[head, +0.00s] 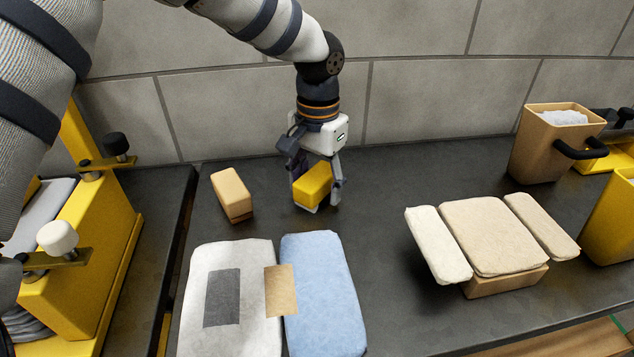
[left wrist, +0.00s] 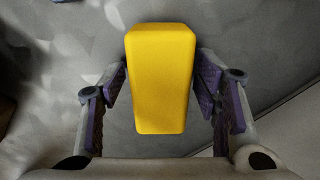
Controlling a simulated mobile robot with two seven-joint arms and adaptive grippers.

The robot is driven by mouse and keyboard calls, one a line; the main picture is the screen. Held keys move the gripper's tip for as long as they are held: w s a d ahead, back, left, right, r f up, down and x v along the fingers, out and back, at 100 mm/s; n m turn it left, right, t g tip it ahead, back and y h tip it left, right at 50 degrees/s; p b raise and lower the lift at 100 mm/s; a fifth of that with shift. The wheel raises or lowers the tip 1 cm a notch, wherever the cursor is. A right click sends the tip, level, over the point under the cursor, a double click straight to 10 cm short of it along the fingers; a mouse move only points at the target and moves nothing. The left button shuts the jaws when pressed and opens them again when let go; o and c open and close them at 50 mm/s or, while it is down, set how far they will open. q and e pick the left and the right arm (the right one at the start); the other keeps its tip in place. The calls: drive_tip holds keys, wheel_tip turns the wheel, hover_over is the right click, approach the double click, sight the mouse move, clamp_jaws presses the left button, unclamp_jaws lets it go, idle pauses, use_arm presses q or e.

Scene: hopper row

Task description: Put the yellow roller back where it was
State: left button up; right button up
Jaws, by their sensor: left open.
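The yellow roller (head: 312,186) looks like a yellow block with rounded edges and is low at the dark tabletop, near the back wall. My left gripper (head: 318,197) points down over it with a finger on either side. In the left wrist view the yellow roller (left wrist: 161,85) lies between the open fingers (left wrist: 160,100), with a narrow gap at each side. Contact between its underside and the table is hard to make out. My right gripper is out of view.
A tan block (head: 232,193) stands left of the roller. A white pack (head: 232,338) and a blue pack (head: 325,300) lie in front. Pale pads (head: 490,237) rest on a block at right. A tan bin (head: 540,155) stands back right. Yellow machinery (head: 100,270) is at left.

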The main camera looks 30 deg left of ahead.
sight(318, 175)
use_arm(q)
wheel_tip(318, 175, up, 12)
drive_tip(key=shift+p, duration=0.3)
